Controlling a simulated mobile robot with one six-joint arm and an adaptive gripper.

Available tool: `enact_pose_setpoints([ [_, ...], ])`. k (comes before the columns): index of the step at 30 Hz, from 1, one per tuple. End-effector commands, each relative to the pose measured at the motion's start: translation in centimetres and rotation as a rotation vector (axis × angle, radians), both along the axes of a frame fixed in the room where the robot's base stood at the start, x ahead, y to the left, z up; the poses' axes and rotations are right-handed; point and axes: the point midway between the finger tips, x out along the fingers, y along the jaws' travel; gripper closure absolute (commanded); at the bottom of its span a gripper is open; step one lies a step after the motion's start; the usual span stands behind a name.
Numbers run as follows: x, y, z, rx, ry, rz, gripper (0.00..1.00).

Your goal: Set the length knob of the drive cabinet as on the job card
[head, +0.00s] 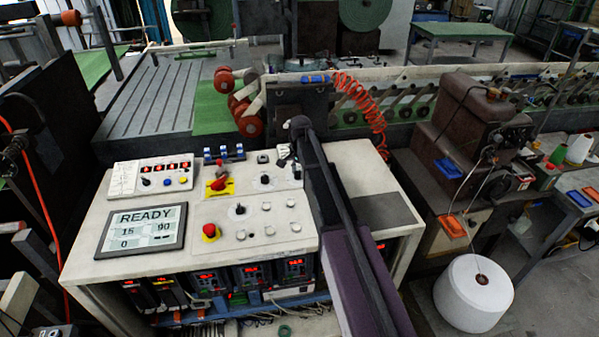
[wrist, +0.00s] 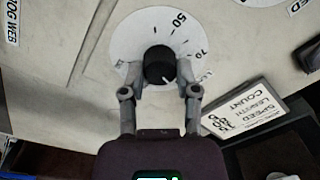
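In the wrist view a black round knob (wrist: 159,65) with a pale pointer mark sits on a white dial printed with numbers, 50 and 70 among them. The mark points down and slightly right. My gripper (wrist: 159,73) has one fingertip on each side of the knob, close to it; whether they touch it is unclear. A job card (wrist: 245,108) beside the dial lists speed, length and count; its figures are too small to read surely. In the head view the drive cabinet (head: 215,240) has a display (head: 142,230) showing READY, 15, 90 and 0. My arm covers part of its top.
A coiled orange hose (head: 362,100) hangs behind the cabinet. A white yarn cone (head: 473,293) stands at right.

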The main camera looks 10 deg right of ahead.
Motion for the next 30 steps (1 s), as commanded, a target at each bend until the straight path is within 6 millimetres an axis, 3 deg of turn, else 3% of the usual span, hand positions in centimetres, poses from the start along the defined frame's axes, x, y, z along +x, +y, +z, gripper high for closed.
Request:
enact_pose_setpoints([
  [14, -0.06, -0.01, -0.03, 0.000, 0.001, 0.058, 1.00],
  [30, -0.02, 0.00, -0.04, 0.000, 0.002, 0.397, 1.00],
])
